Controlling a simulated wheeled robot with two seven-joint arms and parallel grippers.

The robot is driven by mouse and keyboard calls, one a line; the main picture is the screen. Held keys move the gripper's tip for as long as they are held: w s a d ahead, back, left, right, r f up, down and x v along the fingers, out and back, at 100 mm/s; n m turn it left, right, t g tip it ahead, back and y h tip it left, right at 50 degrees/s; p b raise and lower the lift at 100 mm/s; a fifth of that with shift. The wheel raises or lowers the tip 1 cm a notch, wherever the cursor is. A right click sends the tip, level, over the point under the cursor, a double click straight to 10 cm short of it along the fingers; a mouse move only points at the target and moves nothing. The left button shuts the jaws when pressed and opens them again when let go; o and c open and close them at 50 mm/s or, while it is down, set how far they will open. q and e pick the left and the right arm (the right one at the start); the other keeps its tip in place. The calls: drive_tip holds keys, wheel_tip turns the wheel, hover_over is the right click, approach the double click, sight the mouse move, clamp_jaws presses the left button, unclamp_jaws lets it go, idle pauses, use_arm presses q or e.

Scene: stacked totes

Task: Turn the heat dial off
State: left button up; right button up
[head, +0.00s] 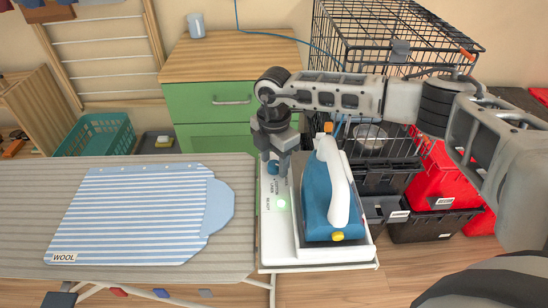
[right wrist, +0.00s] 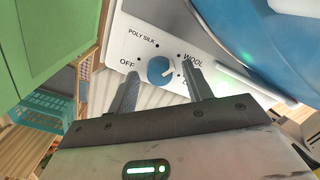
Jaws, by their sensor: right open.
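The heat dial (right wrist: 160,70) is a round blue knob on a white panel (right wrist: 140,28) marked OFF, POLY SILK, WOOL and a partly hidden label. Its white mark points right, on the WOOL side, away from OFF. In the head view the dial (head: 272,169) is partly covered. My right gripper (head: 274,163) points down over the panel. In the right wrist view its open fingers (right wrist: 160,76) stand on either side of the dial, with gaps; contact is not visible. The blue and white iron (head: 318,205) rests beside the panel. My left gripper is not in view.
A green light (head: 282,204) glows on the panel. The ironing board (head: 30,225) at left carries a striped garment (head: 130,213) tagged WOOL. A green cabinet (head: 215,110) stands behind. A wire cage (head: 345,35) and red and black totes (head: 440,185) are at right.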

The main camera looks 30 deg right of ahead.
drive_tip(key=c, duration=1)
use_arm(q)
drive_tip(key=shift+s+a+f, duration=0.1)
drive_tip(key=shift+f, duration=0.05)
use_arm(e)
drive_tip(key=shift+o, duration=0.2)
